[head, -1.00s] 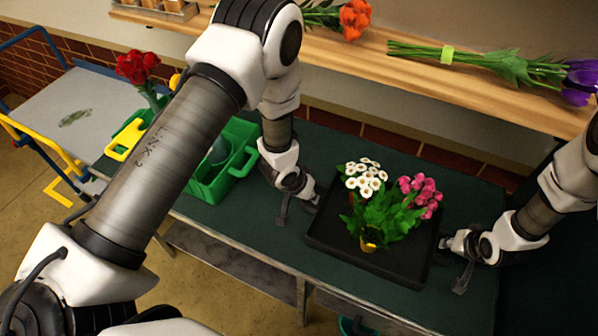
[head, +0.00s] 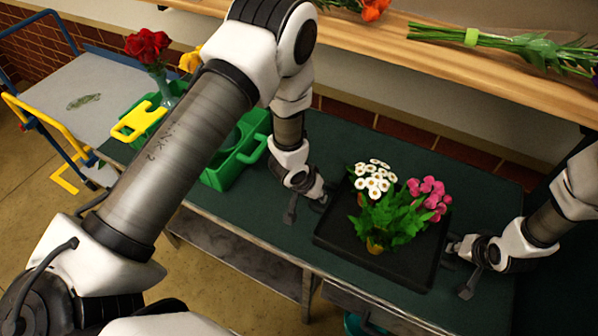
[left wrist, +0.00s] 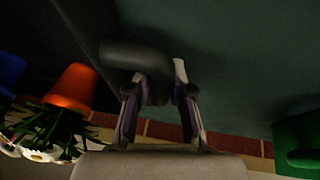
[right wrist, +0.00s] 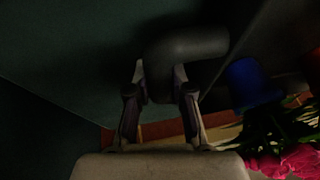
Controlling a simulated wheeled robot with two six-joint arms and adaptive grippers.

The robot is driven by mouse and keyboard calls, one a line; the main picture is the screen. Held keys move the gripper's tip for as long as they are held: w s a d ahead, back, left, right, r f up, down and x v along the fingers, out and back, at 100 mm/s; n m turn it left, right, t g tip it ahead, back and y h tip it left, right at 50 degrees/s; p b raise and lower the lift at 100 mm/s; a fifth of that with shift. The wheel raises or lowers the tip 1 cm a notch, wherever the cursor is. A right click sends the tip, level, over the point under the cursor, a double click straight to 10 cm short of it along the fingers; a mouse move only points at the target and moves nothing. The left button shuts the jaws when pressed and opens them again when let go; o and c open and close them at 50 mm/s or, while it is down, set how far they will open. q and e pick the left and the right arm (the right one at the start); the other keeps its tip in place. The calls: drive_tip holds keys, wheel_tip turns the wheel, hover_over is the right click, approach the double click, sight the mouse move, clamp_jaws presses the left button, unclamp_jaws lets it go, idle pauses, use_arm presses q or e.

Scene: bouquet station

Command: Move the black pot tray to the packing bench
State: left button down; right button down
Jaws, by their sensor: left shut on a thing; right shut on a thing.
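The black pot tray (head: 408,274) is in the right half of the head view, at the dark green bench top. It carries flowering plants, with white blooms (head: 372,178) and pink blooms (head: 430,194) among green leaves. My left gripper (head: 320,201) is shut on the tray's left handle; the left wrist view shows the dark handle (left wrist: 135,55) between the fingers. My right gripper (head: 453,244) is shut on the right handle (right wrist: 190,42). An orange pot (left wrist: 72,88) and a blue pot (right wrist: 250,82) show in the wrist views. I cannot tell whether the tray touches the bench.
A green crate (head: 222,178) stands left of the tray on the green bench (head: 240,225). A grey trolley (head: 75,95) is at far left. A wooden shelf (head: 440,62) with flower bunches runs behind. My left arm crosses the view. Bare bench lies behind the tray.

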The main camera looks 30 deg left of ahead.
use_arm(q)
drive_tip(key=c, duration=1)
unclamp_jaws()
drive_tip(key=shift+c, duration=0.2)
use_arm(e)
drive_tip(key=c, duration=1)
unclamp_jaws()
drive_tip(key=shift+c, duration=0.2)
use_arm(q)
drive_tip(key=shift+s, duration=0.1)
use_arm(e)
drive_tip(key=shift+s, duration=0.1)
use_arm(q)
drive_tip(key=shift+r, duration=0.1)
use_arm(e)
drive_tip(key=shift+r, duration=0.1)
use_arm(q)
drive_tip(key=shift+s+a+r+p, duration=0.1)
drive_tip(key=shift+a+r+p, duration=0.05)
drive_tip(key=shift+r+p, duration=0.2)
drive_tip(key=v, duration=1.1)
use_arm(e)
drive_tip(key=v, duration=1.2)
use_arm(q)
drive_tip(key=shift+s, duration=0.1)
